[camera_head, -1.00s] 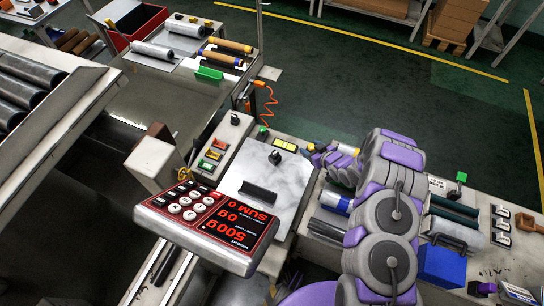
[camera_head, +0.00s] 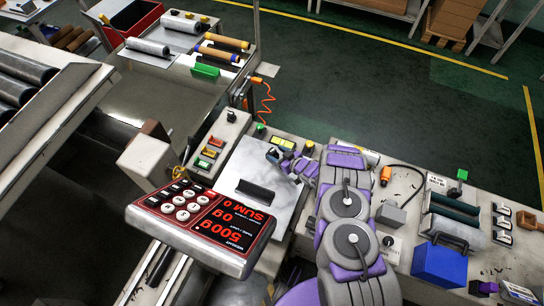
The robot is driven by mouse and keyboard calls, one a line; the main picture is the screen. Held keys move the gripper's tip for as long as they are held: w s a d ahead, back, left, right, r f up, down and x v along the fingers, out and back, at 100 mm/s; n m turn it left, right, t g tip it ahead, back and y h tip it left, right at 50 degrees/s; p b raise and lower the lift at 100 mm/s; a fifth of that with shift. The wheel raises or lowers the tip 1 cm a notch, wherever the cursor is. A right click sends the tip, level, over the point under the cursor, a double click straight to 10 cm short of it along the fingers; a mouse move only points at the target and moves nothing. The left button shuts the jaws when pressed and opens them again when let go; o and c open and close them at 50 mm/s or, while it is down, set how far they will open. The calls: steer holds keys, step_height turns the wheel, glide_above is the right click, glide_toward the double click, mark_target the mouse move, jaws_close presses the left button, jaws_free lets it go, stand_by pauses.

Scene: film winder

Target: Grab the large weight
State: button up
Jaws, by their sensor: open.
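A pale marbled plate (camera_head: 232,203) lies behind the red-and-black scale display (camera_head: 208,222), which reads 500g, 0g and SUM 0. A dark bar (camera_head: 256,191) lies across the plate. A small dark knob-like piece (camera_head: 273,156) shows at the plate's far right part, right at my gripper's tip. I cannot tell for sure whether this piece is the large weight. My gripper (camera_head: 281,160) is open, over the plate's right edge. Its fingers are small in view and partly hidden by my arm, so I cannot tell whether they touch the piece.
A control strip with coloured buttons (camera_head: 208,153) runs along the plate's left. Right of my arm are a grey block (camera_head: 390,217), an orange-tipped cable (camera_head: 386,174), dark rollers (camera_head: 453,216) and a blue box (camera_head: 439,265). A post (camera_head: 257,50) stands behind.

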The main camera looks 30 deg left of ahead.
mark_target(270, 149)
steer(key=b+x, duration=0.1)
steer(key=x, duration=0.3)
steer(key=shift+a+b, duration=0.1)
steer(key=shift+b, duration=0.25)
steer(key=shift+w+a+f, duration=0.1)
steer(key=shift+w+a, duration=0.15)
steer(key=shift+a, duration=0.35)
steer(key=shift+c, duration=0.3)
jaws_close()
